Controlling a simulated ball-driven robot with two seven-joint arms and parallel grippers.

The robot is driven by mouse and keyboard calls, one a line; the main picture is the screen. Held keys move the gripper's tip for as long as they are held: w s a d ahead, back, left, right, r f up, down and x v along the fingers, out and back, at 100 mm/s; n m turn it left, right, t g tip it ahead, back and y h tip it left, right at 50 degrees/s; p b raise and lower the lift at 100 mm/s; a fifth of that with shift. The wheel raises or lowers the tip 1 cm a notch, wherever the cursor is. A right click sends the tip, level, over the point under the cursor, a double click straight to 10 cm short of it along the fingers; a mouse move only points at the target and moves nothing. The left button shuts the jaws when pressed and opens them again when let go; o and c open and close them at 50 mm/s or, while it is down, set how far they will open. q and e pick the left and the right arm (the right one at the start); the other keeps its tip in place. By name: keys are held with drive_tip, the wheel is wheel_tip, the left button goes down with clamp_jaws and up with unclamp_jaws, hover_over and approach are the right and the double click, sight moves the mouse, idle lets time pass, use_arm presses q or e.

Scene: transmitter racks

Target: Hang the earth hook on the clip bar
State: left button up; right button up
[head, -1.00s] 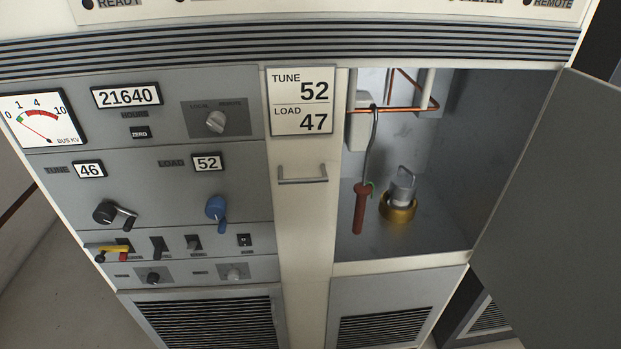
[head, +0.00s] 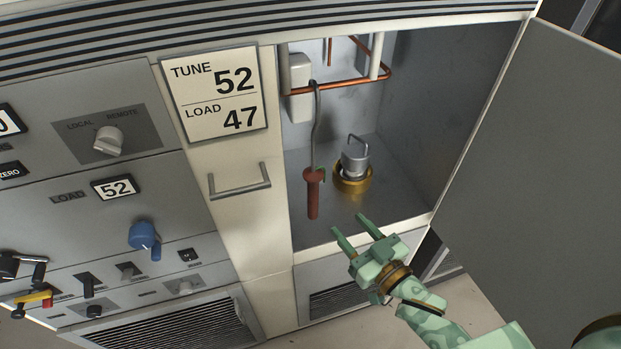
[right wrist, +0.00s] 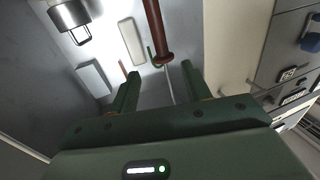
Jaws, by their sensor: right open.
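The earth hook (head: 313,192) has a red-brown handle, a thin grey rod and a small green piece at the handle's top. It hangs upright inside the open compartment, its curved top over the copper tube (head: 350,84). My right gripper (head: 348,224) is open and empty in front of the compartment's lower front edge, lower right of the handle and apart from it. In the right wrist view the hook's handle (right wrist: 154,28) shows beyond the open fingers (right wrist: 160,72). I cannot tell which part is the clip bar. My left gripper is not in view.
A grey metal cylinder with a loop (head: 355,160) stands in a brass ring (head: 352,184) on the compartment floor. The open grey door (head: 525,170) bounds the right side. A bar handle (head: 240,180) and a control panel (head: 85,225) lie left.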

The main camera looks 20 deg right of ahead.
sight(316, 186)
drive_tip(key=x, duration=0.9)
drive_tip(key=shift+w+a, duration=0.15)
drive_tip(key=shift+w, duration=0.25)
drive_tip(key=shift+w+r, duration=0.2)
drive_tip(key=shift+w, duration=0.05)
drive_tip(key=x, duration=0.4)
drive_tip(key=shift+w+a+r, duration=0.2)
drive_tip(key=shift+w+r, duration=0.05)
drive_tip(key=shift+w, duration=0.15)
drive_tip(key=shift+s, duration=0.1)
clamp_jaws()
